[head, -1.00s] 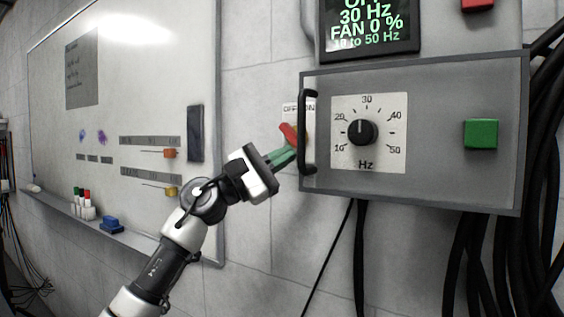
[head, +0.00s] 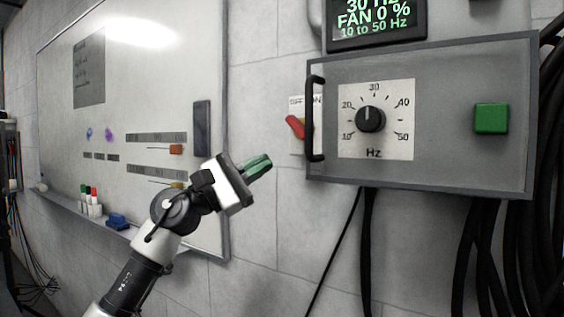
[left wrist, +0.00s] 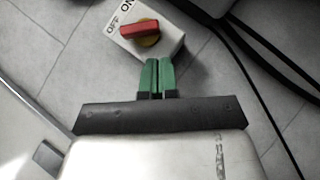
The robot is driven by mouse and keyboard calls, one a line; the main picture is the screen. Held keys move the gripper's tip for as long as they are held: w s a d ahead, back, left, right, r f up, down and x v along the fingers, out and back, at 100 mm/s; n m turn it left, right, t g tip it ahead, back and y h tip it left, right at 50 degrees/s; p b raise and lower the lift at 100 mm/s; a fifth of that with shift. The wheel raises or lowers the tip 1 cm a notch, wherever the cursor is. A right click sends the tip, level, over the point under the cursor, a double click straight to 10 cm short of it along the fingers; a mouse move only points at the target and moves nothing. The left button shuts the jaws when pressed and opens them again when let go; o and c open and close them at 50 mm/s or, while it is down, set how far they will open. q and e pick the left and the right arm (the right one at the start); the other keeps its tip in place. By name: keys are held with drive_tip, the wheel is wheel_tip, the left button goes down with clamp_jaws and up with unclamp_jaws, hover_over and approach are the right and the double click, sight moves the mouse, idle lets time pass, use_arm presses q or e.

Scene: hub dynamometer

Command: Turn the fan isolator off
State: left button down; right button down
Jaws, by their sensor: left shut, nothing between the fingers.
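The fan isolator is a small pale box (left wrist: 168,40) on the wall, marked OFF and ON, with a red handle (head: 295,126) on a yellow base. The handle also shows in the left wrist view (left wrist: 139,28), where one end points toward the OFF mark. In the head view it slants up to the left. The box is partly hidden behind the grey panel's black pull handle. My left gripper (head: 267,162) is shut and empty, below and left of the isolator, apart from it. Its green fingers (left wrist: 160,66) lie together just short of the box in the wrist view.
The grey panel (head: 455,160) with a black dial (head: 370,118) and green button (head: 491,118) stands right of the isolator. A display (head: 375,22) above reads FAN 0 %. Black cables hang below. A whiteboard (head: 150,95) with a pen ledge is at left.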

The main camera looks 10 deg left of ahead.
use_arm(q)
drive_tip(key=shift+b+v, duration=0.4)
drive_tip(key=shift+v, duration=1.75)
